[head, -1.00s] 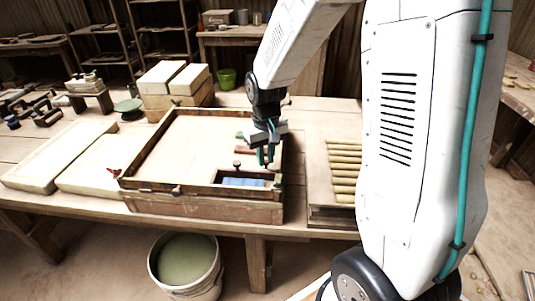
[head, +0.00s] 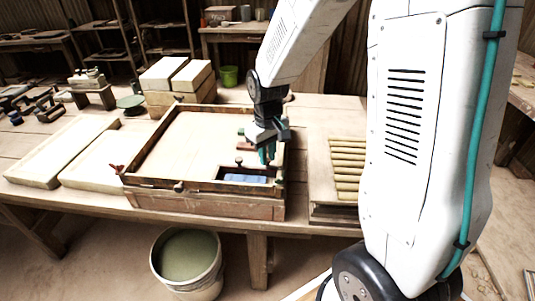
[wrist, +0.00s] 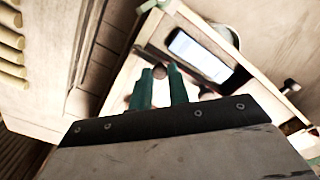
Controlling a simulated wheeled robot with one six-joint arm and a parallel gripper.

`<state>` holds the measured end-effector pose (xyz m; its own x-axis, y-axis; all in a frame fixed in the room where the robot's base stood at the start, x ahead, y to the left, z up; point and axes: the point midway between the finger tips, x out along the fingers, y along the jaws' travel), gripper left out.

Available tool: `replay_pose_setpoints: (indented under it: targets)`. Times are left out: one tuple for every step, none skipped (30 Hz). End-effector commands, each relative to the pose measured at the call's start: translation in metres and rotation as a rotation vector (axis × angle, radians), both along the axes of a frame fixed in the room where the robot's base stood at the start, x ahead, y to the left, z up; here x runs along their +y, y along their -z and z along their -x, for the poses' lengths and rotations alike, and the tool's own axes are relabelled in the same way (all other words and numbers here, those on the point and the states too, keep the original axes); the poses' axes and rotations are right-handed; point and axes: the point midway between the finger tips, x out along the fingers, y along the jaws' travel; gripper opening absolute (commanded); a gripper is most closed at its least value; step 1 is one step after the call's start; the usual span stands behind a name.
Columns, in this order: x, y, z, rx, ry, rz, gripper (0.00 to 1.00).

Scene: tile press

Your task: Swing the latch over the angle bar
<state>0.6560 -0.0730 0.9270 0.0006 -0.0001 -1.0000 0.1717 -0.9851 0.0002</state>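A shallow wooden press box (head: 204,207) with a dark frame stands on the bench. Small fittings sit along its frame, including a front knob (head: 178,186) and a reddish handle (head: 117,169) at the left corner. I cannot tell which fitting is the latch or which edge is the angle bar. My gripper (head: 267,158) points down over the box's right side, near the blue-lined compartment (head: 244,178). In the wrist view its two teal fingers (wrist: 158,72) stand slightly apart, with a dark round knob (wrist: 159,71) showing between their tips. Contact is unclear.
A rack of yellowish rods (head: 347,170) lies right of the box. Pale slabs (head: 62,150) lie to its left, and stacked blocks (head: 178,75) stand behind. A bucket (head: 187,262) is on the floor in front of the bench.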

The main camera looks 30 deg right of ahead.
Motion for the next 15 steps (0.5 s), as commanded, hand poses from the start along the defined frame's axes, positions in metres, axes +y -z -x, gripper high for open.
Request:
replay_pose_setpoints:
  targets:
    - [0.0,0.0,0.001,0.002,0.0,0.0,0.29]
    - [0.0,0.0,0.001,0.002,0.0,0.0,0.37]
    - [0.0,0.0,0.001,0.002,0.0,0.0,0.39]
    - [0.0,0.0,0.001,0.002,0.0,0.0,0.39]
    - [0.0,0.0,0.001,0.002,0.0,0.0,0.39]
    - [0.0,0.0,0.001,0.002,0.0,0.0,0.39]
    - [0.0,0.0,0.0,0.002,0.0,0.0,0.39]
    - [0.0,0.0,0.0,0.001,0.0,0.0,0.39]
    - [0.0,0.0,0.0,0.001,0.0,0.0,0.39]
    - [0.0,0.0,0.0,0.001,0.001,0.0,0.39]
    - [0.0,-0.001,0.0,0.001,0.001,0.0,0.39]
    - [0.0,-0.003,0.0,0.0,0.001,0.0,0.39]
    - [0.0,-0.005,0.0,0.0,0.001,0.0,0.39]
    - [0.0,-0.009,0.0,-0.001,0.001,0.001,0.39]
    - [0.0,-0.014,-0.001,-0.002,0.001,0.001,0.39]
